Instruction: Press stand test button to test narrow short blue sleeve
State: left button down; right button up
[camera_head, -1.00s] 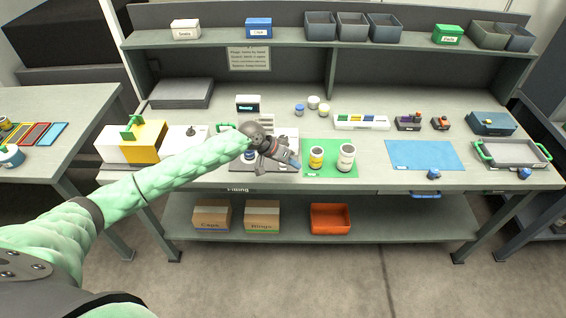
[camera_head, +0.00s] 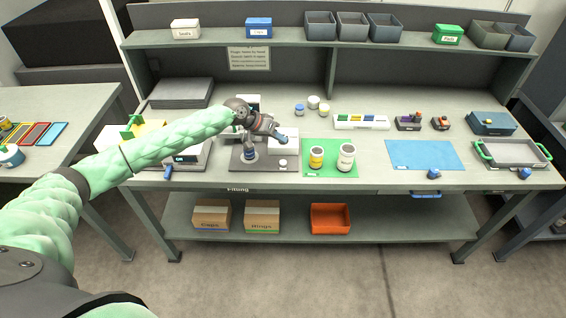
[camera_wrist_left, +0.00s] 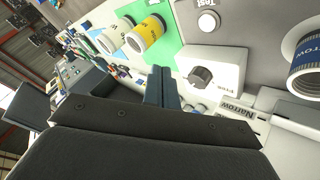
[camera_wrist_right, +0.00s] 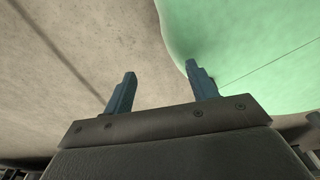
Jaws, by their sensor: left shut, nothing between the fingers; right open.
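The grey test stand (camera_head: 240,167) is at the middle left of the bench in the head view. The blue sleeve (camera_head: 249,153) stands upright on it, and its blue band partly shows at the right edge of the left wrist view (camera_wrist_left: 306,62). The round white test button (camera_head: 283,163) is on the stand's front right and shows beside a "Test" label in the left wrist view (camera_wrist_left: 208,20). My left gripper (camera_head: 284,141) is shut and empty, above the white box with a dark knob (camera_wrist_left: 201,77), behind the button and apart from it. My right gripper (camera_wrist_right: 162,84) is open and empty over the floor.
A yellow-banded jar (camera_head: 316,157) and a white jar (camera_head: 346,158) stand on the green mat (camera_head: 312,172), right of the stand. A blue mat (camera_head: 420,154) lies farther right, mostly clear. A small display (camera_head: 254,100) stands behind my left wrist.

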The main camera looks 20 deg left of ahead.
pick_arm(q)
jog(key=b, duration=0.3)
send_over(280, 163)
notch_tip(280, 163, down, 5)
jog(key=shift+w+r, duration=0.1)
notch_tip(280, 163, down, 2)
jog(key=shift+f+b, duration=0.1)
jog(key=shift+b, duration=0.35)
jog(key=shift+f, duration=0.25)
jog(key=shift+f+b, duration=0.4)
jog(key=shift+f, duration=0.1)
pick_arm(e)
jog(key=w+a, duration=0.3)
jog(key=w, duration=0.8)
jog(key=shift+w+r+t, duration=0.15)
jog(key=shift+r+t, duration=0.25)
jog(key=shift+d, duration=0.1)
